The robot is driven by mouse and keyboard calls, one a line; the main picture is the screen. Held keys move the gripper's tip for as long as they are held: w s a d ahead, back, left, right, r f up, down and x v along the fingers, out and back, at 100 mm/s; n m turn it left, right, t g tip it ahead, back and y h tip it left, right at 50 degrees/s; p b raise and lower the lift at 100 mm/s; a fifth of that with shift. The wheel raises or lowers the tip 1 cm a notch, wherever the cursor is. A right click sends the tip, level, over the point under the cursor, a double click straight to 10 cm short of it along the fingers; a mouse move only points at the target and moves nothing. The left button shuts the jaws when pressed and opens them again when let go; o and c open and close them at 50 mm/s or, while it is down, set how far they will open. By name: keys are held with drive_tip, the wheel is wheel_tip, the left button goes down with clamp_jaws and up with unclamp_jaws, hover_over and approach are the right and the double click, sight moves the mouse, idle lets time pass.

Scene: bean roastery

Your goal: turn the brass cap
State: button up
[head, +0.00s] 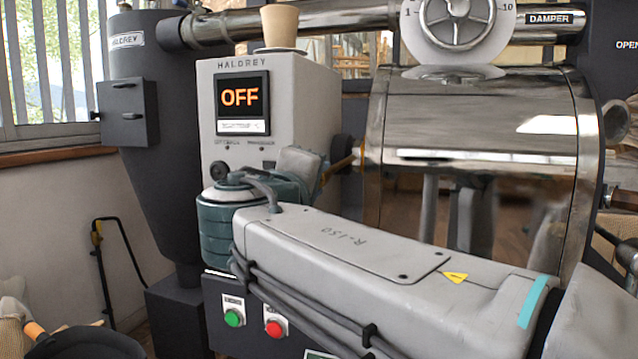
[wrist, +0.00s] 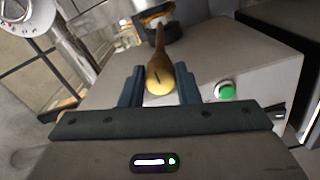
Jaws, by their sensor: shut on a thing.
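The brass cap (wrist: 159,79) is a rounded, yellowish knob with a short dark mark on its face. It sits at the end of a tapering brass stem that runs back to a dark fitting on the roaster front. My gripper (wrist: 160,84) has its two dark fingers on either side of the cap, shut on it. In the head view, a bit of the brass stem (head: 341,163) shows beside the dark round fitting. My wrist and arm cover the cap and the fingertips there.
The grey control box (head: 282,90) shows OFF, with a beige cup (head: 280,25) on top. Green (head: 233,317) and red (head: 274,328) buttons are below my arm. The shiny drum (head: 470,120) with its damper wheel (head: 457,20) stands close at right.

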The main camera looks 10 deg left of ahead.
drive_tip(key=o, duration=1)
drive_tip(key=s, duration=0.4)
drive_tip(key=s+p, duration=0.1)
drive_tip(key=s, duration=0.4)
drive_tip(key=s+a, duration=0.1)
drive_tip(key=s, duration=0.3)
drive_tip(key=shift+s+a+p, duration=0.1)
drive_tip(key=shift+s+p, duration=0.3)
